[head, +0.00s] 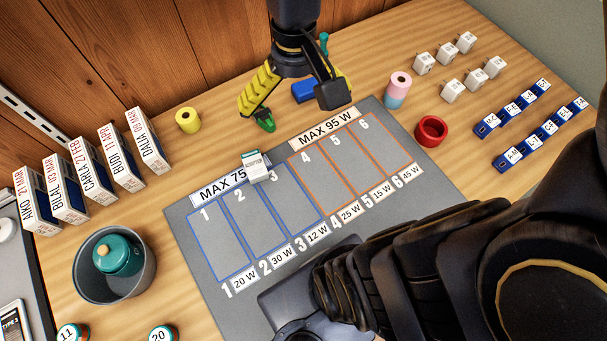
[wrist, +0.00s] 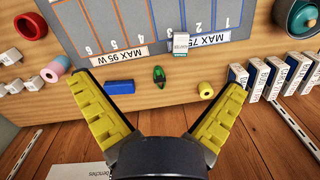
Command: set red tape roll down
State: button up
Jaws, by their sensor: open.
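The red tape roll (head: 431,130) stands on the wooden table just off the right edge of the grey mat (head: 190,240). It also shows at the left of the wrist view (wrist: 34,83), left of my fingers. My gripper (head: 290,104) is over the back of the table behind the mat, to the left of the roll and apart from it. Its yellow fingers are spread wide in the wrist view (wrist: 160,84), with nothing held between them.
Near my gripper lie a green item (head: 265,122) and a blue block (head: 304,91). A yellow roll (head: 188,120) and a pink-and-blue roll (head: 397,90) stand nearby. A white box (head: 257,167) is at the mat's back edge. White cubes (head: 450,91) are at right.

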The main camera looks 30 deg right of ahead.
jog(key=s+a+n, duration=0.1)
jog(key=s+a, duration=0.1)
jog(key=s, duration=0.3)
jog(key=s+a+n+g, duration=0.1)
jog(key=s+a+n, duration=0.1)
jog(key=s, duration=0.3)
jog(key=shift+s+a+h, duration=0.3)
jog(key=shift+s+a, duration=0.05)
jog(key=shift+a, duration=0.45)
jog(key=shift+r, duration=0.1)
